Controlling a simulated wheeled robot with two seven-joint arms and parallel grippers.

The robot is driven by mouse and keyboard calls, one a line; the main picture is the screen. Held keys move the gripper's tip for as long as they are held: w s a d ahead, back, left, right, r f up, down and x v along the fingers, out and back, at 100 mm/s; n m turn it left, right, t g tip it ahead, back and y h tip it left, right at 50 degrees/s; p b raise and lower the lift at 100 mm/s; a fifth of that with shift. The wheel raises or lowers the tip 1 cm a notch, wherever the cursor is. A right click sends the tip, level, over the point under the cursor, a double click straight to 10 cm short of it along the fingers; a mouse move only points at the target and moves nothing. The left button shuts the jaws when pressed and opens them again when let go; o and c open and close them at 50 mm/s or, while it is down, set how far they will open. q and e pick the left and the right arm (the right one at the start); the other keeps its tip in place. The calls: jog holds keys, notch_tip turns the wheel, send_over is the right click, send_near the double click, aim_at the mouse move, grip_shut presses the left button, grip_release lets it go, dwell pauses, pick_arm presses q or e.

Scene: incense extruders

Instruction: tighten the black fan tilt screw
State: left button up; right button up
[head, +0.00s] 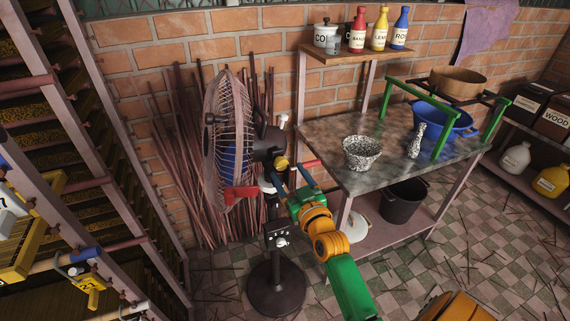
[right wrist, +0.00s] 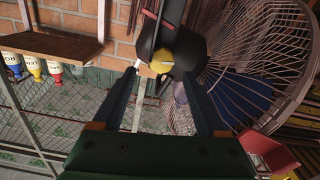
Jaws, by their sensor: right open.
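A standing fan (head: 228,140) with a wire cage and a black motor housing (head: 268,143) stands left of the worktable. A yellow part (head: 281,162) shows at the housing's underside, and also in the right wrist view (right wrist: 162,60) with a white piece below it. I cannot make out the black tilt screw for certain. My right gripper (head: 290,177) is open beside the fan's neck, just below the housing. In the right wrist view its two fingers (right wrist: 160,80) stand apart, with the yellow and white parts beyond and between their tips. My left gripper is not in view.
The stone-topped table (head: 390,165) to the right holds a speckled mortar (head: 362,153), a pestle (head: 417,140) and a blue basin (head: 440,122). A bottle shelf (head: 345,55) is above. Sticks (head: 180,190) lean on the wall behind the fan. Racks (head: 85,130) fill the left side.

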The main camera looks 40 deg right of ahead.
aim_at(282, 165)
jog(key=x, duration=0.5)
jog(key=shift+f, duration=0.2)
jog(key=shift+s+a, duration=0.1)
jog(key=shift+s, duration=0.1)
grip_shut()
